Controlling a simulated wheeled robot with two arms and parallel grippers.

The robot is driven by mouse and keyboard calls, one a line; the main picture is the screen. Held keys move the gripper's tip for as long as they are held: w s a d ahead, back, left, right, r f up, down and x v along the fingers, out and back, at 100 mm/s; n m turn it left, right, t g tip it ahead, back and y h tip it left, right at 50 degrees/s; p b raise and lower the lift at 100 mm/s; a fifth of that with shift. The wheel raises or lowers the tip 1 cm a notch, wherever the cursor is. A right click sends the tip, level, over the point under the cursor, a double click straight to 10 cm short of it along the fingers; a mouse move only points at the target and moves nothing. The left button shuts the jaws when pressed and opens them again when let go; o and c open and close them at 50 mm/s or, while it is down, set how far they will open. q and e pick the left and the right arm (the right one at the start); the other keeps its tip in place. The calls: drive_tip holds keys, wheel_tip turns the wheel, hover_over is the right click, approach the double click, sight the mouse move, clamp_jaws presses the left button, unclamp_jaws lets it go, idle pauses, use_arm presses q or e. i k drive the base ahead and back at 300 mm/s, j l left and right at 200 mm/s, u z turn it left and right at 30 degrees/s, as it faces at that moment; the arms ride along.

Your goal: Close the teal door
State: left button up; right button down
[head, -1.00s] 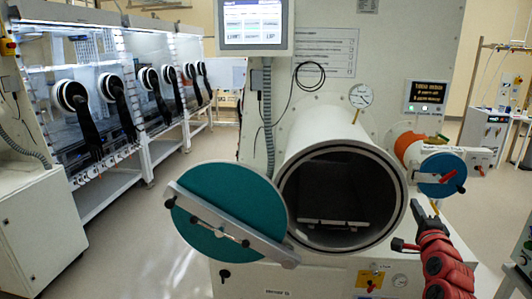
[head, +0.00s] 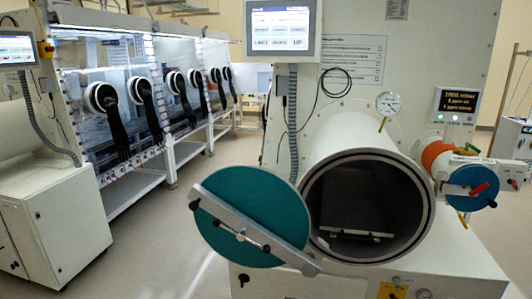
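The teal door (head: 265,200) is a round disc with a grey bar (head: 262,240) slanting across its face. It stands open to the left of the large white cylindrical chamber (head: 345,147), and its right edge overlaps the chamber's left rim. The chamber's round mouth is uncovered, and a flat tray (head: 355,234) shows inside its dark interior. Neither of my grippers is in the head view.
A smaller chamber with a blue round door (head: 472,187) and red handle sits at the right. A screen (head: 281,27) is mounted above. Gloveboxes (head: 110,110) line the left side beside a white cabinet (head: 50,215). Open floor (head: 160,220) lies between.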

sight(274, 214)
drive_tip(key=i+u, duration=0.1)
drive_tip(key=i, duration=0.45)
drive_tip(key=i+l+u, duration=0.15)
drive_tip(key=i, duration=0.4)
